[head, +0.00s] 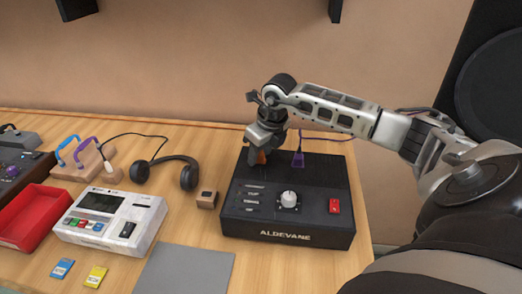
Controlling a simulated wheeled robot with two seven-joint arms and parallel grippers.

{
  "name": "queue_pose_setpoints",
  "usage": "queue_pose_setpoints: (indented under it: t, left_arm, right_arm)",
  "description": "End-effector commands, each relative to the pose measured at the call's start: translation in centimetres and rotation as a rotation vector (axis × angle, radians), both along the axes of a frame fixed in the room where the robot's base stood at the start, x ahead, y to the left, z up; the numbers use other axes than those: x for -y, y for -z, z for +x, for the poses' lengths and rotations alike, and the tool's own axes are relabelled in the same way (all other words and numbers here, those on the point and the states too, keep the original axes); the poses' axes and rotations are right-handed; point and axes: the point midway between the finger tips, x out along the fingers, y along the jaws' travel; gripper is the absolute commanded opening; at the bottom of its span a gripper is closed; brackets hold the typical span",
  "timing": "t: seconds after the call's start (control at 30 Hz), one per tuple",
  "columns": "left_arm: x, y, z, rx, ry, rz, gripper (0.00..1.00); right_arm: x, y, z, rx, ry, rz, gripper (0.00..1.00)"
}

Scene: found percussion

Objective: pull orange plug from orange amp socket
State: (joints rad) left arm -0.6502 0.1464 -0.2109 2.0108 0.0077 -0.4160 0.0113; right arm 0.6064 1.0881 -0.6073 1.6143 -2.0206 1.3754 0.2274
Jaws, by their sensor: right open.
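The black amp (288,222), lettered ALDEVANE, stands on the right part of the wooden table. An orange plug (261,157) shows in small part at the rear left of its top, just under my right gripper (260,147). The gripper points down over it and is open. It hides most of the plug and the socket below, so I cannot tell whether the fingers touch the plug. A purple plug (298,159) with a purple cable stands upright to the right of the gripper. My left gripper is not in view.
A small wooden block (207,199) sits left of the amp. Black headphones (168,170), a white device (112,219), a red tray (32,218) and a grey mat (187,268) lie further left. A dark speaker (495,85) stands at the right.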

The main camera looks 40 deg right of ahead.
Motion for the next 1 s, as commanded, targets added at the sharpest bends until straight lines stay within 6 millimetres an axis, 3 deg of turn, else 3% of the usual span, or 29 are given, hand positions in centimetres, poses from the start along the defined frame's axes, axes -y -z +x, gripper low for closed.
queue_pose_setpoints:
  t: [0.23,0.4,1.0]
  left_arm:
    - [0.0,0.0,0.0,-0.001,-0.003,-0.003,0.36]
    - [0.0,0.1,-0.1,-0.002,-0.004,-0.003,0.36]
    - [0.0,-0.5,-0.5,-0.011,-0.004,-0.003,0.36]
  right_arm:
    - [0.0,0.1,0.0,-0.001,0.000,0.000,0.43]
    - [0.0,0.1,0.0,-0.001,0.000,0.000,0.00]
    - [0.0,-1.2,0.0,0.001,0.000,-0.001,0.00]
